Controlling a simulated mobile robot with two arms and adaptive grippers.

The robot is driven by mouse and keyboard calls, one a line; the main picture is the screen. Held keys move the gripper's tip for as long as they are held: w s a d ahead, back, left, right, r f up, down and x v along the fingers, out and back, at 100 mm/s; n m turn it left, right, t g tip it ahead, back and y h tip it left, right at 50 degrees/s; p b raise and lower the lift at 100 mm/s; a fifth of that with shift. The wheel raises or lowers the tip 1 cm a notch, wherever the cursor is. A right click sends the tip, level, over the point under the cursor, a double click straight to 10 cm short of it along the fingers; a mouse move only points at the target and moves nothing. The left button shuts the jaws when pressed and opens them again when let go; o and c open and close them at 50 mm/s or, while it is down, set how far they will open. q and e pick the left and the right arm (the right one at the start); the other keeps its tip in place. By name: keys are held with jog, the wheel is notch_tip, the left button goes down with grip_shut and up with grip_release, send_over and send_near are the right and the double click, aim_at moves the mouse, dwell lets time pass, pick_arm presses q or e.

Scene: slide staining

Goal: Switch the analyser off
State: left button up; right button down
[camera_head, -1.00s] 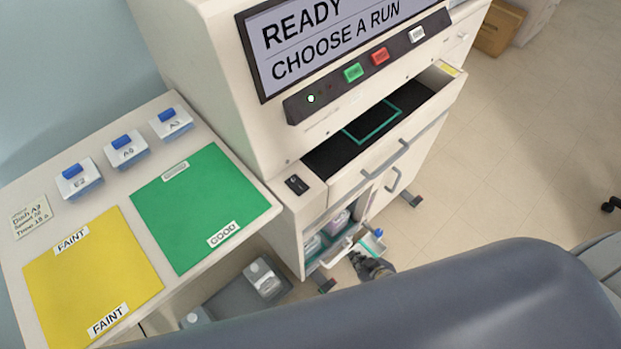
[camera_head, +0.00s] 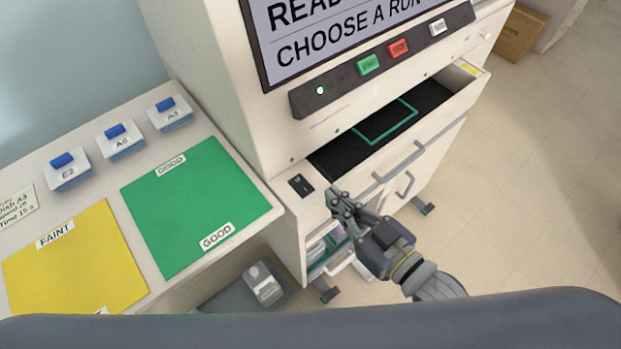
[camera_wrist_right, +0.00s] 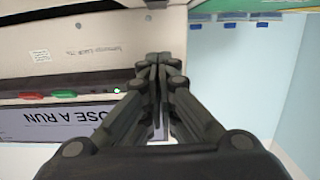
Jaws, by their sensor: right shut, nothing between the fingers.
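The analyser (camera_head: 230,75) is a cream cabinet. Its screen (camera_head: 330,38) is lit, with "CHOOSE A RUN" readable, and a small green-white light (camera_head: 320,91) glows on the dark button strip. The strip has green (camera_head: 368,64), red (camera_head: 398,48) and white (camera_head: 438,27) buttons. A small black switch (camera_head: 300,185) sits on the ledge left of the open drawer. My right gripper (camera_head: 338,196) is shut and empty, its tips just right of and apart from the switch. In the right wrist view the shut fingers (camera_wrist_right: 158,62) cover part of the strip. My left gripper is not in view.
The drawer (camera_head: 430,112) stands open beside the ledge, with handles below it. At left, a table holds several blue-topped dishes (camera_head: 120,142), a green mat (camera_head: 195,210) and a yellow mat (camera_head: 75,265). Floor at right is clear near a cardboard box (camera_head: 520,33).

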jog(key=shift+r, duration=0.3)
jog(key=p, duration=0.1)
send_over(304, 189)
jog(key=shift+s+d+f, duration=0.1)
jog(key=shift+f, duration=0.45)
notch_tip(304, 189, down, 3)
jog(key=shift+r, duration=0.1)
jog(key=shift+f, duration=0.7)
